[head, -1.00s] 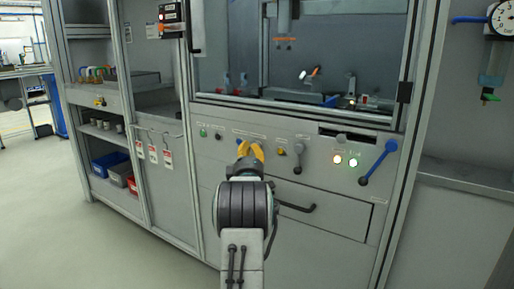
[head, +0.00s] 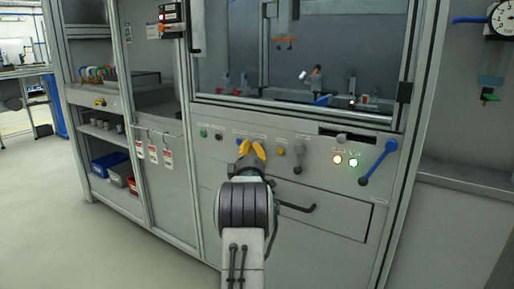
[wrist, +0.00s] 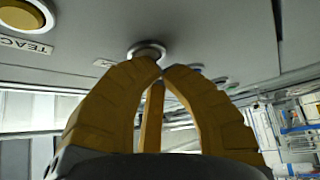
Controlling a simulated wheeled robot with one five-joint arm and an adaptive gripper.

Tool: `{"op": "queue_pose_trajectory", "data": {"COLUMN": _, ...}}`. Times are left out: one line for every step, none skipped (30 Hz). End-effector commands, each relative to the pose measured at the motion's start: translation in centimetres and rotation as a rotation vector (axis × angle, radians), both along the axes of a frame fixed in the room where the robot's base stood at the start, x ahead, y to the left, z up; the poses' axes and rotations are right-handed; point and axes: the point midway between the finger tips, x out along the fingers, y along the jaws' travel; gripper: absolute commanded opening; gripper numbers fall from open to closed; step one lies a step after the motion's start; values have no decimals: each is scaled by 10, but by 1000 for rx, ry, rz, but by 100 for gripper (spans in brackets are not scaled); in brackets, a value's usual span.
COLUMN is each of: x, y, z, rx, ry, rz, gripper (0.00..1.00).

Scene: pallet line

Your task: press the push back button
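My gripper (head: 251,148) has yellow fingers and is held up in front of the grey control panel (head: 235,168). In the wrist view my gripper (wrist: 163,70) has its fingertips drawn together, with nothing seen between them. A round button with a metal ring (wrist: 147,50) is just beyond the tips; its face is mostly hidden, and I cannot tell whether they touch. A blue button (head: 239,141) shows beside the fingers in the head view. A yellow button (head: 281,151) is to their right; a yellow button (wrist: 22,15) also shows in the wrist view. The panel labels are too small to read in the head view.
Left on the panel are a green button (head: 203,132) and a black one (head: 218,135). To the right are a black-knobbed lever (head: 297,169), lit lamps (head: 353,162) and a blue lever (head: 378,162). A drawer handle (head: 296,207) juts out below. Free floor lies at left.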

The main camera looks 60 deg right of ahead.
Motion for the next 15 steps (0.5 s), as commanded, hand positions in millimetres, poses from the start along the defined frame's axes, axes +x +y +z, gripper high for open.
{"op": "queue_pose_trajectory", "data": {"x": 0, "y": -1, "z": 0, "rx": 1, "ry": 1, "rz": 0, "gripper": 0}}
{"op": "queue_pose_trajectory", "data": {"x": 0, "y": 0, "z": 0, "rx": 1, "ry": 1, "rz": 0, "gripper": 0}}
{"op": "queue_pose_trajectory", "data": {"x": 0, "y": 0, "z": 0, "rx": 1, "ry": 1, "rz": 0, "gripper": 0}}
{"op": "queue_pose_trajectory", "data": {"x": 0, "y": 0, "z": 0, "rx": 1, "ry": 1, "rz": 0, "gripper": 0}}
{"op": "queue_pose_trajectory", "data": {"x": 0, "y": 0, "z": 0, "rx": 1, "ry": 1, "rz": 0, "gripper": 0}}
{"op": "queue_pose_trajectory", "data": {"x": 0, "y": 0, "z": -1, "rx": 1, "ry": 1, "rz": 0, "gripper": 0}}
{"op": "queue_pose_trajectory", "data": {"x": 0, "y": 0, "z": -1, "rx": 1, "ry": 1, "rz": 0, "gripper": 0}}
{"op": "queue_pose_trajectory", "data": {"x": 0, "y": 0, "z": -1, "rx": 1, "ry": 1, "rz": 0, "gripper": 0}}
{"op": "queue_pose_trajectory", "data": {"x": 0, "y": 0, "z": -1, "rx": 1, "ry": 1, "rz": 0, "gripper": 0}}
{"op": "queue_pose_trajectory", "data": {"x": 0, "y": 0, "z": -1, "rx": 1, "ry": 1, "rz": 0, "gripper": 0}}
{"op": "queue_pose_trajectory", "data": {"x": 0, "y": 1, "z": -1, "rx": 1, "ry": 1, "rz": 0, "gripper": 0}}
{"op": "queue_pose_trajectory", "data": {"x": 0, "y": 1, "z": -1, "rx": 1, "ry": 1, "rz": 1, "gripper": 0}}
{"op": "queue_pose_trajectory", "data": {"x": 0, "y": 2, "z": -1, "rx": 1, "ry": 1, "rz": 1, "gripper": 0}}
{"op": "queue_pose_trajectory", "data": {"x": 0, "y": 3, "z": -1, "rx": 1, "ry": 1, "rz": 1, "gripper": 0}}
{"op": "queue_pose_trajectory", "data": {"x": -1, "y": 4, "z": -1, "rx": 2, "ry": 2, "rz": 2, "gripper": 0}}
